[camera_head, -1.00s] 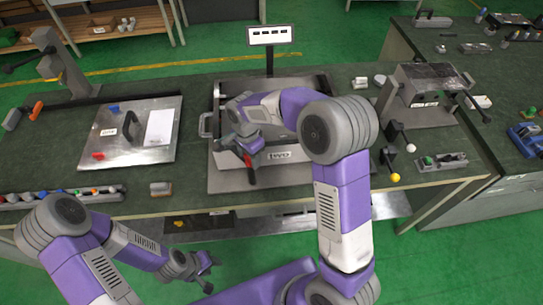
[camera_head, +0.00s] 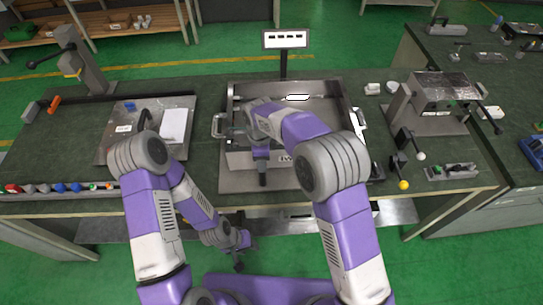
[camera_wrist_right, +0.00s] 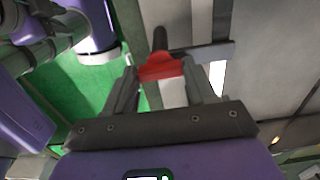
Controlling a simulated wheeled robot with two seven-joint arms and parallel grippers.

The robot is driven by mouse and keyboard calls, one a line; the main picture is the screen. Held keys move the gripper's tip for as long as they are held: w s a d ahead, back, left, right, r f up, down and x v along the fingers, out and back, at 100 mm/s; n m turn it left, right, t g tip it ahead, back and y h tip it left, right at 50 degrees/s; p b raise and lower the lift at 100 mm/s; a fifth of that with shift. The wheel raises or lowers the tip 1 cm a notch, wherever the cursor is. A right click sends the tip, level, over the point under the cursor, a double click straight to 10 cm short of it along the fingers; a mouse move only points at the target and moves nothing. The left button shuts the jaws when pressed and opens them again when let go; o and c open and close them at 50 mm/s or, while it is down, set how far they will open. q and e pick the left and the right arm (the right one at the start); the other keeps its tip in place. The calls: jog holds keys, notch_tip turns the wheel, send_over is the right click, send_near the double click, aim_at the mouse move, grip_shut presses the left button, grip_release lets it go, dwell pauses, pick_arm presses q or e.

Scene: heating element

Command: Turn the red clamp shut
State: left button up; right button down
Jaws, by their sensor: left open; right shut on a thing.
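The red clamp (camera_wrist_right: 160,68) shows in the right wrist view as a red piece between the two fingers of my right gripper. My right gripper (camera_head: 261,160) is shut on it, at the front left of the metal tray fixture (camera_head: 240,183). In the head view no red shows there; my arm and gripper cover the spot. A dark rod stands beside the red piece in the wrist view. My left gripper (camera_head: 241,258) is open and empty, low in front of the bench and away from the clamp.
A metal plate (camera_head: 120,128) with a white sheet lies left of the tray fixture. A row of coloured parts (camera_head: 60,188) lines the bench's front left edge. A small sign (camera_head: 284,40) stands behind the fixture. A machine with levers (camera_head: 440,95) stands at right.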

dwell(0.3)
jog(key=shift+c, duration=1.8)
grip_release()
notch_tip(320, 180, up, 8)
jog(key=shift+f, duration=0.15)
